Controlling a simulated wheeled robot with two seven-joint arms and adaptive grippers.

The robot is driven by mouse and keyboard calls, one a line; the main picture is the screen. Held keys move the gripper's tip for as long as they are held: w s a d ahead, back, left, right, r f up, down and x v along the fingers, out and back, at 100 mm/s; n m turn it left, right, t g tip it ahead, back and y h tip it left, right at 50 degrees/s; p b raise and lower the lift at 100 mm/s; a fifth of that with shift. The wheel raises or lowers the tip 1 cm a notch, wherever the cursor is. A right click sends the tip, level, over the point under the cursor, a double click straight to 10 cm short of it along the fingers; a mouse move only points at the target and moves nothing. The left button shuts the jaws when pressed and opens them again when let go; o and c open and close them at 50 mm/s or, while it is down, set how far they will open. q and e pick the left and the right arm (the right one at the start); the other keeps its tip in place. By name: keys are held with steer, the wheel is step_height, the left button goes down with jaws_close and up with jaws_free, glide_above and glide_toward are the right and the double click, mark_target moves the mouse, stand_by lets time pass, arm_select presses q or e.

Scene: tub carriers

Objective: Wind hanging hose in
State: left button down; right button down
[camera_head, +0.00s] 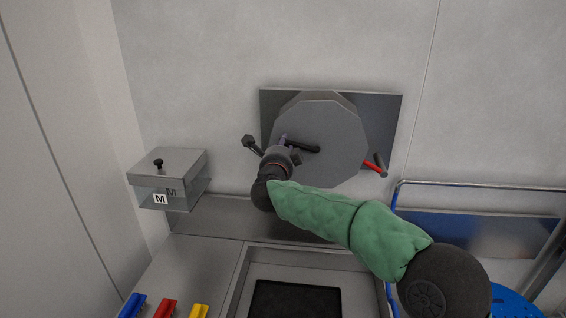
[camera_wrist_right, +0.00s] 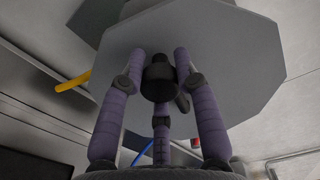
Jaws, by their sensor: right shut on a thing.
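A grey many-sided reel disc (camera_head: 335,125) is mounted on a dark plate (camera_head: 383,105) on the wall. A black crank arm (camera_head: 305,147) lies across its face. My right gripper (camera_head: 284,150) is at the left part of the disc. In the right wrist view its purple fingers (camera_wrist_right: 160,75) are closed around a black crank knob (camera_wrist_right: 158,85) in front of the disc (camera_wrist_right: 235,60). A red piece with a dark end (camera_head: 375,165) sticks out at the reel's lower right. I cannot make out a hanging hose for certain. My left gripper is not in view.
A dark bracket-like part (camera_head: 250,143) juts out left of the reel. A lidded box (camera_head: 168,165) marked M stands at left. Blue (camera_head: 133,305), red (camera_head: 165,307) and yellow (camera_head: 198,310) pieces lie at lower left. A sink (camera_head: 258,265) is below, a blue-and-metal rail (camera_head: 480,184) right.

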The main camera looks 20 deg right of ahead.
mark_target(292, 126)
steer(key=r+m, duration=0.1)
steer(key=r+m+b, duration=0.1)
steer(key=d+r+m+b, duration=0.1)
steer(key=shift+s+r+m, duration=0.2)
steer(key=shift+s+m, duration=0.1)
steer(key=shift+s, duration=0.05)
steer(key=shift+s+d+r+m, duration=0.2)
steer(key=shift+d+r+m, duration=0.2)
steer(key=shift+r+m, duration=0.35)
steer(key=c, duration=0.9)
jaws_free()
steer(key=shift+c, duration=0.2)
steer(key=shift+o, duration=0.2)
steer(key=shift+f, duration=0.2)
steer(key=shift+f, duration=0.1)
steer(key=shift+s+a, duration=0.35)
steer(key=shift+a, duration=0.05)
steer(key=v, duration=1.1)
